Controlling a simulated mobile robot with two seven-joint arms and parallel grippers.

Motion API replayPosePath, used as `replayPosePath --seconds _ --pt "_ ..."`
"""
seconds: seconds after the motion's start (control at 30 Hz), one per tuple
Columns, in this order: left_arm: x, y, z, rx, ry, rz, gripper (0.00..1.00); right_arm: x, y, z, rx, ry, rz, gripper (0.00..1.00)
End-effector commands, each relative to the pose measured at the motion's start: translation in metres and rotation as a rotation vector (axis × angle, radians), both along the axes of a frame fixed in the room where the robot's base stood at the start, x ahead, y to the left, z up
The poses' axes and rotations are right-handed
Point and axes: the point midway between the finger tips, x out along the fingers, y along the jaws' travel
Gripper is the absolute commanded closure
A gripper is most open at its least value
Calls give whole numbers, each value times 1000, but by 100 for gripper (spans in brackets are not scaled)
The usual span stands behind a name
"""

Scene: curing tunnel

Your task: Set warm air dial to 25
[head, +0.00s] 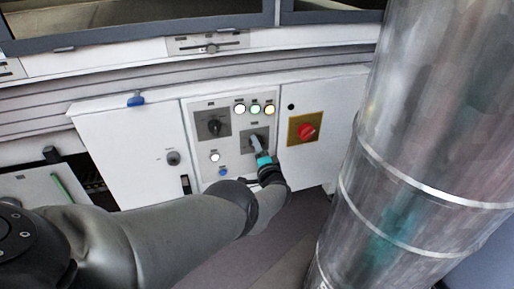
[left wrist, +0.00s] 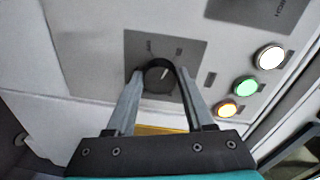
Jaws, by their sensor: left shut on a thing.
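The plate's scale lettering is too blurred to read. In the head view this plate (head: 246,132) is on the white control panel, below the row of lamps. My left gripper (head: 256,146) reaches it from below and is shut on the knob, one finger on each side. The fingers also show in the left wrist view (left wrist: 160,70). My right gripper is out of view.
White, green and amber lamps (head: 255,108) are lit close by. A red rotary switch (head: 306,131) on yellow is to the right. A large metal duct (head: 420,130) fills the right side.

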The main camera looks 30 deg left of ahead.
Motion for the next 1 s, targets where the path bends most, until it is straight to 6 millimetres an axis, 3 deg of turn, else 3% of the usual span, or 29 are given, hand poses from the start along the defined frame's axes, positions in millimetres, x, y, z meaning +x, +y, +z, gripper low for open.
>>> replayPosePath --seconds 0.93,0.97,1.0 --pt "0 0 0 99 121 0 100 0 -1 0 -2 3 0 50" --pt "0 0 0 100 120 0 45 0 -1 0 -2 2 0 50" --pt "0 0 0 100 120 0 40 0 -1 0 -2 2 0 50"
